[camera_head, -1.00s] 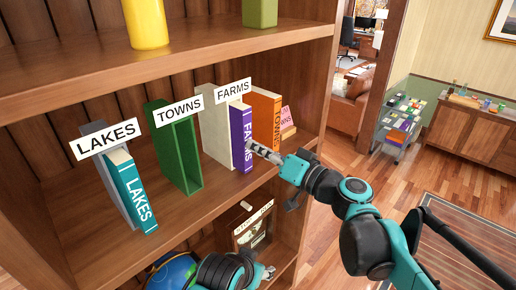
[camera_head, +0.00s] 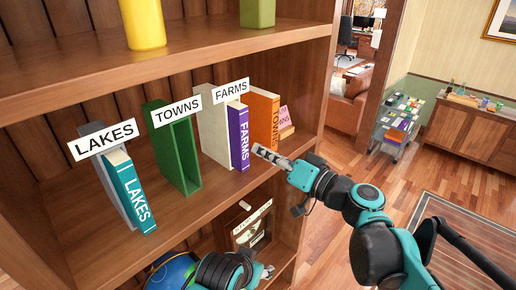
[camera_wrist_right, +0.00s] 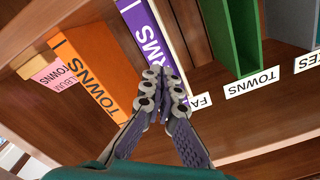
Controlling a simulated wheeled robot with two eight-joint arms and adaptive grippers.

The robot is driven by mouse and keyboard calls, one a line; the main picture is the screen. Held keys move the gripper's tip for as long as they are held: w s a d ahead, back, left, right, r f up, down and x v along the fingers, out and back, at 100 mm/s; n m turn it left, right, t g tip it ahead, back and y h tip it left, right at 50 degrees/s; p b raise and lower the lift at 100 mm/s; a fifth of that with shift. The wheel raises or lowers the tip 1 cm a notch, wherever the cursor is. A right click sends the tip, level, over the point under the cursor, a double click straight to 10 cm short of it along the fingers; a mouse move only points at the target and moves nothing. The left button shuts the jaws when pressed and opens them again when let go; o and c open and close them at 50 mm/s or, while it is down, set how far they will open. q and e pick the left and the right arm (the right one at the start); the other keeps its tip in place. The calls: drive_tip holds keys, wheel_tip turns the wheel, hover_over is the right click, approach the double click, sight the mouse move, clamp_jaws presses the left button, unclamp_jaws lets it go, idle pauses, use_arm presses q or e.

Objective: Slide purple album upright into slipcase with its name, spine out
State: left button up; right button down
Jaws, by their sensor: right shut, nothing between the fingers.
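The purple album (camera_head: 239,138), marked FARMS, stands upright in the cream slipcase (camera_head: 213,127) under the FARMS label (camera_head: 231,89), its lettered spine facing out. Its spine also shows in the right wrist view (camera_wrist_right: 146,35). My right gripper (camera_head: 257,150) is shut and empty, just in front of the album's spine and to its right; a small gap shows between them. The shut fingertips also show in the right wrist view (camera_wrist_right: 160,74). My left gripper (camera_head: 267,271) shows only partly, low by the lower shelf, and its jaws are too small to read.
The teal LAKES album (camera_head: 131,194) stands in the grey slipcase, sticking out in front. The green TOWNS slipcase (camera_head: 181,145) is empty. The orange TOWNS album (camera_head: 264,118) stands right of the cream slipcase, beside a pink label (camera_head: 284,117). The upper shelf board (camera_head: 190,60) hangs above.

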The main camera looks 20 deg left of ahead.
drive_tip(key=v, duration=1.1)
drive_tip(key=s+d+f+m+h+b, duration=0.1)
drive_tip(key=d+f+h+b, duration=0.4)
drive_tip(key=f, duration=0.7)
drive_tip(key=s+d+f+m+b, duration=0.1)
drive_tip(key=s+d+f+b, duration=0.1)
drive_tip(key=f+b, duration=0.75)
drive_tip(key=s+d+f+m+h+b, duration=0.1)
drive_tip(key=d+f+h+b, duration=0.25)
drive_tip(key=f, duration=1.05)
drive_tip(key=s+d+f+m+h+b, duration=0.1)
drive_tip(key=s+d+f+h+b, duration=0.1)
drive_tip(key=d+f+h+b, duration=0.2)
drive_tip(key=s+d+f+m+t+h+b, duration=0.1)
drive_tip(key=s+d+f+m+h+b, duration=0.1)
drive_tip(key=d+f+b, duration=0.9)
drive_tip(key=s+d+f+h, duration=0.1)
drive_tip(key=d+f+h, duration=0.1)
drive_tip(key=f, duration=0.8)
drive_tip(key=shift+d+m+b, duration=0.3)
drive_tip(key=shift+d, duration=0.35)
drive_tip(key=shift+h, duration=0.25)
